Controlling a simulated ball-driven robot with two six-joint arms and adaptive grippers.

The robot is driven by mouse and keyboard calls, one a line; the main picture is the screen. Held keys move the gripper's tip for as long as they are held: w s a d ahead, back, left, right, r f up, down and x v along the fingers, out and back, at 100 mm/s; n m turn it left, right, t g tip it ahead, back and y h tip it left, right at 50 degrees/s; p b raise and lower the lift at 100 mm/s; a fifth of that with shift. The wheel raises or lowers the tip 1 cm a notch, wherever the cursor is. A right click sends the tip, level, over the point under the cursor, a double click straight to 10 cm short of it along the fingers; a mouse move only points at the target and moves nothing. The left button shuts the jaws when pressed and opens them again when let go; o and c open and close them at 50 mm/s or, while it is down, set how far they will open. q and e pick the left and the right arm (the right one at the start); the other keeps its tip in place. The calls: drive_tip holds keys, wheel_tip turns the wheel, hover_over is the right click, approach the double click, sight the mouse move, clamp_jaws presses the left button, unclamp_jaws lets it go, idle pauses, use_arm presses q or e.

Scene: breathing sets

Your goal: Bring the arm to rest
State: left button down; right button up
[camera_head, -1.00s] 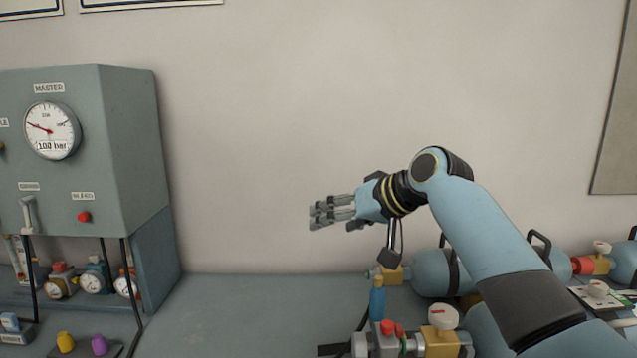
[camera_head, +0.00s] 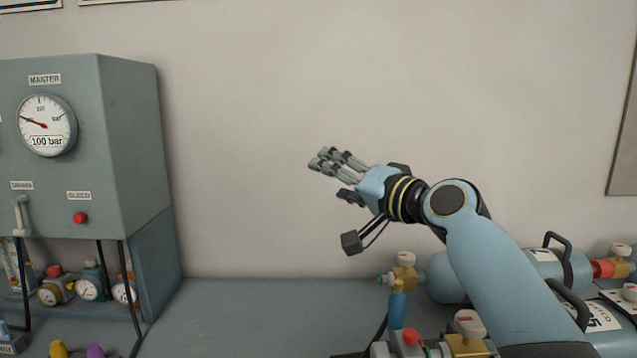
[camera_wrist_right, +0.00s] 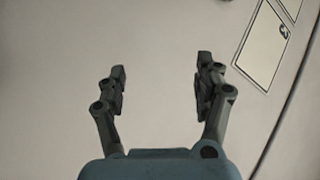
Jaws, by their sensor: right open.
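My right arm comes in from the lower right in the head view, light blue with black and yellow bands at the wrist. My right gripper (camera_head: 335,170) is raised in front of the bare wall, above the bench, and points to the upper left. In the right wrist view the gripper (camera_wrist_right: 160,80) has its two fingers wide apart with nothing between them, and the pale wall lies beyond. My left gripper is in neither view.
A grey master panel (camera_head: 130,150) with a gauge (camera_head: 46,124) stands at the left. Blue cylinders (camera_head: 447,277) with valves lie at the right, below and behind my arm. The middle of the bench (camera_head: 250,310) is clear.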

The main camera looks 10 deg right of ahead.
drive_tip(key=s+d+f+n+g+h, duration=0.1)
drive_tip(key=s+f+n+g+h, duration=0.2)
drive_tip(key=s+f, duration=0.85)
drive_tip(key=s+d+f+n+g+h, duration=0.1)
drive_tip(key=s+d+f+g+h, duration=0.2)
drive_tip(key=s, duration=0.7)
drive_tip(key=s+d+f+n+g+h, duration=0.1)
drive_tip(key=s+d+f+g, duration=0.3)
drive_tip(key=s, duration=0.6)
drive_tip(key=s+d+f+n+g+h, duration=0.15)
drive_tip(key=s+d+f, duration=0.25)
drive_tip(key=s, duration=0.5)
wheel_tip(320, 180, down, 32)
drive_tip(key=d+g+b, duration=0.2)
drive_tip(key=d+b, duration=0.1)
drive_tip(key=b, duration=0.6)
drive_tip(key=s+f+b, duration=0.4)
drive_tip(key=s+f, duration=0.6)
drive_tip(key=f, duration=0.4)
drive_tip(key=s+f+g+b, duration=0.1)
drive_tip(key=s+f+b, duration=0.3)
drive_tip(key=s+f, duration=0.6)
wheel_tip(320, 180, down, 4)
drive_tip(key=shift+s+d+r+m+b, duration=0.1)
drive_tip(key=shift+s+d+m+b, duration=0.15)
drive_tip(key=shift+d+m+b, duration=0.15)
